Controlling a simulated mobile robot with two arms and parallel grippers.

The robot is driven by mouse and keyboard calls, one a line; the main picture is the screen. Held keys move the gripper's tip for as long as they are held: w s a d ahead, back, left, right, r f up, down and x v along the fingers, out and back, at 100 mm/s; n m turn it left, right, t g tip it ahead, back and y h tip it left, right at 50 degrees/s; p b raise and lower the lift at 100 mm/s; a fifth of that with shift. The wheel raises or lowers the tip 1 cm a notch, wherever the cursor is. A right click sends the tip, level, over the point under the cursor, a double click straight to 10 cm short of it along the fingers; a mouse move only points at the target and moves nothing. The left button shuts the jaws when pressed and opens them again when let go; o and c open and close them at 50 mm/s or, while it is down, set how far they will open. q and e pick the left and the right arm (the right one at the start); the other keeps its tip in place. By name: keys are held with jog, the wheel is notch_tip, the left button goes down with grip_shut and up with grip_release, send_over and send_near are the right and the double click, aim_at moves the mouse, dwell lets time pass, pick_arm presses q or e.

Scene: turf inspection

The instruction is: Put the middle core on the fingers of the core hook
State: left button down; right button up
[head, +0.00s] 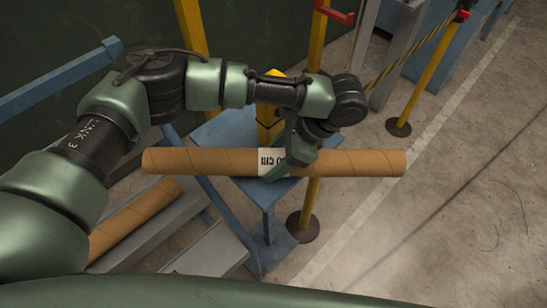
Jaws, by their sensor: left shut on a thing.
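A long brown cardboard core (355,163) with a white label near its middle lies level across the view, held in the air. My left gripper (283,160) is shut on it at the label, coming from above. The fingertips are mostly hidden by the wrist and the core. A second brown core (135,217) lies lower left on grey rails, partly hidden by my arm. A red bracket (336,14) on a yellow post at the top edge may be part of the core hook; its fingers are not clearly seen. My right gripper is not in view.
A blue stand (228,130) with a yellow block stands below and behind the held core. A yellow rope post (430,70) stands at upper right. The concrete floor at right is clear.

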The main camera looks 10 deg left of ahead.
pick_arm(q)
jog(key=c, duration=0.7)
grip_release()
jog(key=shift+d+r, duration=0.1)
jog(key=shift+r, duration=0.05)
jog(key=b+v, duration=0.1)
jog(key=v, duration=1)
jog(key=shift+d+r+b, duration=0.15)
jog(key=shift+r+b, duration=0.15)
jog(key=shift+r, duration=0.05)
